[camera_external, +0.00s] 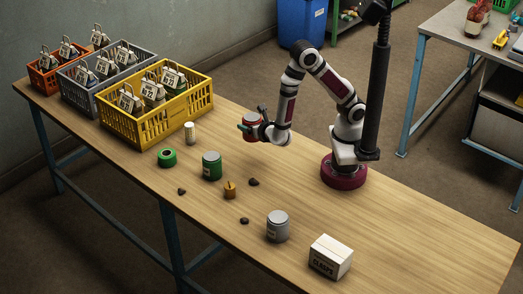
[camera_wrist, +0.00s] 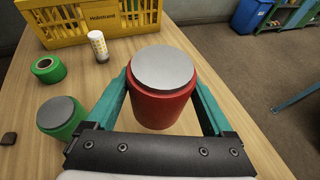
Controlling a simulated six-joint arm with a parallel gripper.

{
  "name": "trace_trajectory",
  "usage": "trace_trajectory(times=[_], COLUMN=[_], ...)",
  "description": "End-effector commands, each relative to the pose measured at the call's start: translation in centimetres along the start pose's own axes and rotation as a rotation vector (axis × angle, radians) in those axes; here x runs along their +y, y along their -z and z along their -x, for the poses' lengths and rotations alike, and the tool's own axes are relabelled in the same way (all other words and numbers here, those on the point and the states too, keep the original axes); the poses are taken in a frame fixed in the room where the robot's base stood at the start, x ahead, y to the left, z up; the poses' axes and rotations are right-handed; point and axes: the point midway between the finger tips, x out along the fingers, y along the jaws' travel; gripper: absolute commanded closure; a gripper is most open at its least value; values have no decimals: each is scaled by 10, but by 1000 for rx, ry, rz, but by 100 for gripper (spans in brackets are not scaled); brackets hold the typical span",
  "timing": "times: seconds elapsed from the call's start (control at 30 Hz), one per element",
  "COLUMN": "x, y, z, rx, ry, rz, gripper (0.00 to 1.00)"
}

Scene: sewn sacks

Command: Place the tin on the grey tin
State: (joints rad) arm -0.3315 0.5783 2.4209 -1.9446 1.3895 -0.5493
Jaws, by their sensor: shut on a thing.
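A red tin (camera_external: 251,126) with a grey lid is held in my gripper (camera_external: 247,130), raised above the wooden table. In the wrist view the red tin (camera_wrist: 162,88) stands between the two green fingers (camera_wrist: 163,98), which close on its sides. The grey tin (camera_external: 278,226) stands upright near the table's front edge, toward the right, well apart from my gripper. It is not visible in the wrist view.
A green tin (camera_external: 211,165), a green tape roll (camera_external: 167,157), a pale cylinder (camera_external: 190,133), a small orange-brown object (camera_external: 230,190) and several dark lumps lie around. A white box (camera_external: 331,257) stands right of the grey tin. A yellow crate (camera_external: 135,127) holds sacks.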

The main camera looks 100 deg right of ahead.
Motion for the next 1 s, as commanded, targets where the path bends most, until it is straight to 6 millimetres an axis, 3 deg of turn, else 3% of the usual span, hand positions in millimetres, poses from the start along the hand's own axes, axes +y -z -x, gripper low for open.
trace_trajectory(times=[0.17,0.3,0.4,0.5,0.6,0.77,1.0], x=[59,96,108,107,100,90,88], y=[16,36,53,67,77,86,129], z=[73,157,225,284,328,362,349], rx=[2,3,2,2,1,-1,-4], ry=[-251,-492,-672,-824,-935,-1026,-1037], rz=[100,200,275,338,386,425,435], gripper=[100,100,100,100,100,100,100])
